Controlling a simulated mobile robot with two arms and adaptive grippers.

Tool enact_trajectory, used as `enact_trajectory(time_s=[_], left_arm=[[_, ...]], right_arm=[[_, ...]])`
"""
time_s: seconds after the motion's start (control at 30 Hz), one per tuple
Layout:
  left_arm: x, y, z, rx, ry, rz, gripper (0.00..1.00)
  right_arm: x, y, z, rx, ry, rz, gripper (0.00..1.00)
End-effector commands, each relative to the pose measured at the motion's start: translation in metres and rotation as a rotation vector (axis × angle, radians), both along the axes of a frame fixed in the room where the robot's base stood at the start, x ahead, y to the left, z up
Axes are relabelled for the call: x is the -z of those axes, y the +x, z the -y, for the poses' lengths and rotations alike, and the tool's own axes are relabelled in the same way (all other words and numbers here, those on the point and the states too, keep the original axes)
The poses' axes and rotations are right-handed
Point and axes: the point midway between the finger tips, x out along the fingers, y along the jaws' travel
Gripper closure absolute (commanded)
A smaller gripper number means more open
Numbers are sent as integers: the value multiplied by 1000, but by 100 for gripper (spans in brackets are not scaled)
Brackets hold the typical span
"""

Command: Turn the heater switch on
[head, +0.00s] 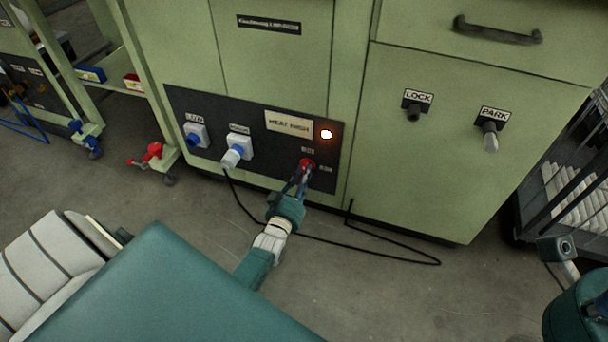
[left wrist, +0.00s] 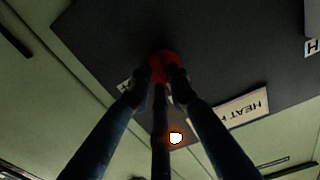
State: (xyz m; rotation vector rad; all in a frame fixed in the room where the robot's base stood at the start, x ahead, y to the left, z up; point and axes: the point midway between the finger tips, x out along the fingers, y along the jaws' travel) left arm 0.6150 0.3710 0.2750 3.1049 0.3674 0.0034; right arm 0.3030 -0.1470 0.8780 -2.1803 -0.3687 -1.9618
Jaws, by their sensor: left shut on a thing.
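The heater switch, a red rotary knob (head: 306,163), sits on the dark panel (head: 255,115) low on the green cabinet, below a plate reading roughly "HEAT MAIN" (head: 288,123). My left gripper (head: 303,176) is shut on this knob, its fingers around it. In the left wrist view the red knob (left wrist: 163,66) shows between the fingertips (left wrist: 160,78), partly hidden by them. A lamp (head: 326,134) above the knob glows white-orange; it also shows lit in the left wrist view (left wrist: 176,138). The small labels by the knob are too small to read.
A black cable (head: 345,243) lies on the floor in front. LOCK (head: 413,112) and PARK (head: 489,138) knobs are on the right. A rack (head: 570,190) stands at far right.

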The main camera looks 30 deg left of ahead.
Motion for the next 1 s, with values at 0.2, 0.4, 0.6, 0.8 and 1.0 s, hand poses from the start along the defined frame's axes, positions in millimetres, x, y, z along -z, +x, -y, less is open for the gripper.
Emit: enact_trajectory(time_s=[0.2,0.4,0.6,0.8,1.0], left_arm=[[0,0,-1,-2,-1,-1,62],[0,0,0,-1,0,0,62],[1,-10,2,0,0,-2,62],[2,-47,11,-1,-1,-4,62],[1,-87,21,-1,-2,-3,62]], right_arm=[[1,1,-1,0,-5,-5,62],[1,1,-1,0,-5,-5,62],[-2,0,0,1,-3,4,62],[-1,0,0,1,-2,3,62],[-1,0,0,1,-1,3,62]])
